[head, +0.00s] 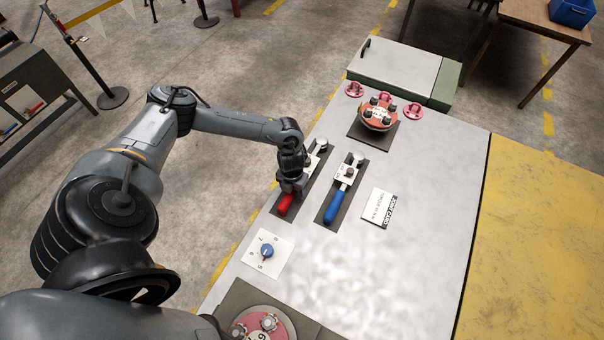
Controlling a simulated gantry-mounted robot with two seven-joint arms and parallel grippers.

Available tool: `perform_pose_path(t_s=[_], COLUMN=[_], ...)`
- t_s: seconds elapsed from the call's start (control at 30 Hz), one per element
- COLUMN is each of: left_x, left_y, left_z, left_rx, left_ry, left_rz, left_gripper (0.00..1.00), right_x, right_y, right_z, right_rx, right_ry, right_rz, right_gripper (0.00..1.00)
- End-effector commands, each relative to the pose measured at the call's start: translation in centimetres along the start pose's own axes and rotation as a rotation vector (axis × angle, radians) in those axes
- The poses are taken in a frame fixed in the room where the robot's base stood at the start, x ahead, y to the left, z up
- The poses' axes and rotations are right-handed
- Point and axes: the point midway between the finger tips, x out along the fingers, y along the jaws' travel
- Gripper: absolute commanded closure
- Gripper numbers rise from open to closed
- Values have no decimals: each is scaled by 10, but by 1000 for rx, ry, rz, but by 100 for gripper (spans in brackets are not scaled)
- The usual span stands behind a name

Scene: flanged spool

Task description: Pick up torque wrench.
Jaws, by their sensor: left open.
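Two torque wrenches lie side by side on dark mats on the grey table (400,270). One has a red handle (285,204), the other a blue handle (333,207); each has a pale plate and a round metal head at its far end. My left gripper (290,188) is open and points down over the red-handled wrench, at the upper end of its handle. It hides part of that wrench. I cannot tell whether the fingers touch it. My right gripper is not in view.
A dial card with a blue knob (267,251) lies nearer. A white printed card (379,207) lies right of the blue wrench. A red flanged part (378,113) sits farther back, with small red pieces around it. Another round red part (262,325) is at the front edge.

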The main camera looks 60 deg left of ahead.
Motion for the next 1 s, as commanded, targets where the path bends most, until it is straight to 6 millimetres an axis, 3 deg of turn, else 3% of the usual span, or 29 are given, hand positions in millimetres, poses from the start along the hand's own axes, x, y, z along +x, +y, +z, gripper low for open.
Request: perform_pose_path(t_s=[0.1,0.5,1.0], left_x=[0,-1,-6], left_y=[0,0,-1], left_z=[0,0,2], left_rx=[0,0,0], left_ry=[0,0,-5], left_rz=[0,0,-2], left_gripper=[39,100,100], right_x=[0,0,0], right_y=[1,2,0], right_z=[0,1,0], right_rx=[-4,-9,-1], right_ry=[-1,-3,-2], right_rz=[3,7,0], right_gripper=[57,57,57])
